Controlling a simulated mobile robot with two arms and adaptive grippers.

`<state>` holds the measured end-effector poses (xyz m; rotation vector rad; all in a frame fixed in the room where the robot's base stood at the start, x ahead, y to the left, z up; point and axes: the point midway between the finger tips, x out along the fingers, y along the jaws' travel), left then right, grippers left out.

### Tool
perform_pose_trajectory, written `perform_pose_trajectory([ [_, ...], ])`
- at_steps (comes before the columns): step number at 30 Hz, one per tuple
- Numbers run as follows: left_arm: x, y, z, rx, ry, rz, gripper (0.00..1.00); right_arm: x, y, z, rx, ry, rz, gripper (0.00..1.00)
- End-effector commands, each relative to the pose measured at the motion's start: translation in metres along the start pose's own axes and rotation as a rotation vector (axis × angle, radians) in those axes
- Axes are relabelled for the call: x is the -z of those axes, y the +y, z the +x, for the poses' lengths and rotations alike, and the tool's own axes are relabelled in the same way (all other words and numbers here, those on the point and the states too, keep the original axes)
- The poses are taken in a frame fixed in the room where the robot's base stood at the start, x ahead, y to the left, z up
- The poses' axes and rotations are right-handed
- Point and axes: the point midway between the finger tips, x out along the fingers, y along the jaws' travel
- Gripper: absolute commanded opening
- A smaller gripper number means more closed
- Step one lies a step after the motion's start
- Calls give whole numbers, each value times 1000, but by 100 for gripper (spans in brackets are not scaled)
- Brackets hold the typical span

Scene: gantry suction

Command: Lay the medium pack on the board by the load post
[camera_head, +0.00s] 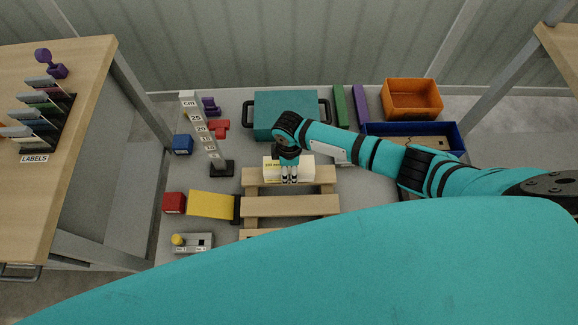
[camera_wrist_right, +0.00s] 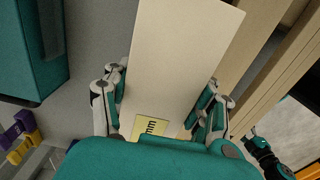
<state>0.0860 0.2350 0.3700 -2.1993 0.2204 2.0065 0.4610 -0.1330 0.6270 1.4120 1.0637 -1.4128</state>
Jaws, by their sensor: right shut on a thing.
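The cream pack (camera_head: 307,166) with a yellow label is held by my right gripper (camera_head: 289,180), which reaches down over it from above. In the right wrist view the pack (camera_wrist_right: 182,50) fills the middle, with the fingers of my right gripper (camera_wrist_right: 162,92) on both sides. The pack is over the back slat of a wooden slatted board (camera_head: 290,206); I cannot tell whether it touches. A white post marked "cm" (camera_head: 204,135) stands on a black foot left of the board; it may be the load post. My left gripper does not show in the head view.
A teal case (camera_head: 270,120) with black handles lies behind the board. A yellow ramp (camera_head: 210,204) and red block (camera_head: 173,203) are to its left. Orange (camera_head: 412,112) and blue (camera_head: 455,133) bins are back right. My right arm crosses the right side.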

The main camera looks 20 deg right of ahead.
Motion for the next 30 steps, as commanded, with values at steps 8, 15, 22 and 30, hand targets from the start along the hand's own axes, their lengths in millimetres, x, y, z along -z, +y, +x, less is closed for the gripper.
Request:
perform_pose_trajectory([
  [8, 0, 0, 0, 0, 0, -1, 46, 0, 0, 0, -1, 1, 0, 9],
  [15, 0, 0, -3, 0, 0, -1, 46, 0, 0, -1, -1, 1, 1, 9],
  [22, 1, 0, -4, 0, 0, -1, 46, 0, 0, 0, -1, 0, 1, 9],
  [30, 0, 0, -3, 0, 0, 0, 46, 0, 0, 1, -1, 0, 1, 9],
])
